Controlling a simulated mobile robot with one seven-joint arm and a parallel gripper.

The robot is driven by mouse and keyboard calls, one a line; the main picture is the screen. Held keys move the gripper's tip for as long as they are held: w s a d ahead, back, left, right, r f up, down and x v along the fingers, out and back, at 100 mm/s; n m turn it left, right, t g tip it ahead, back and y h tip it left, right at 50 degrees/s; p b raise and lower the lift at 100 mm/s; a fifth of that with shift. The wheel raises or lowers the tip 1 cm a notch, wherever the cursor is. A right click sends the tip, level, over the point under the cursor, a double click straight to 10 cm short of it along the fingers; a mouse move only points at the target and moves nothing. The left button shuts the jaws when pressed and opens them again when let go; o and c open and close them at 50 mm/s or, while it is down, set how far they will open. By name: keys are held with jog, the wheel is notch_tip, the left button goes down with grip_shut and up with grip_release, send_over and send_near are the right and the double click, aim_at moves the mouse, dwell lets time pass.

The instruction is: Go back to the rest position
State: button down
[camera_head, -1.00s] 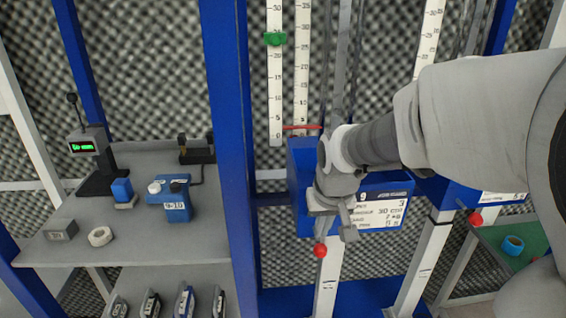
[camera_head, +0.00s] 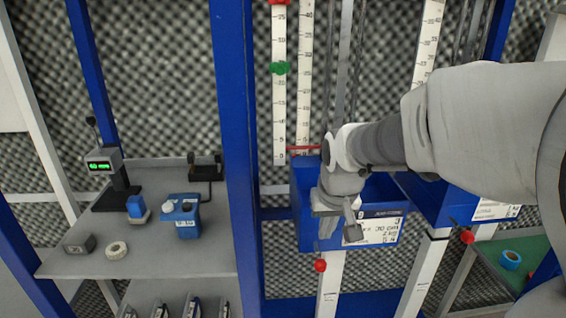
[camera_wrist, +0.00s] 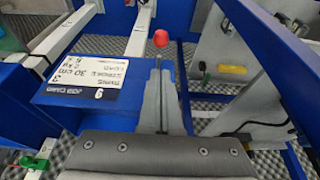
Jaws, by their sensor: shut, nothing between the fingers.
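My gripper (camera_head: 338,226) hangs in front of a blue box (camera_head: 312,236) with a white label, in the head view. Its fingers are shut and empty. In the wrist view my gripper (camera_wrist: 160,75) points up the picture, beside the labelled blue box (camera_wrist: 120,118). A red ball knob (camera_wrist: 160,38) shows just beyond the fingertips there, and I cannot tell the gap. The head view shows the red knob (camera_head: 320,265) below the box. No marked rest position is visible.
A blue upright post (camera_head: 236,150) stands left of my gripper. White ruler strips (camera_head: 279,110) rise behind.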

jog(key=s+d+t+b, duration=0.1)
jog(key=s+b, duration=0.4)
jog(key=s, duration=1.3)
jog(key=shift+s+d+r+t, duration=0.15)
jog(key=shift+d+r+t, duration=0.05)
jog(key=shift+t, duration=0.1)
jog(key=shift+d, duration=0.2)
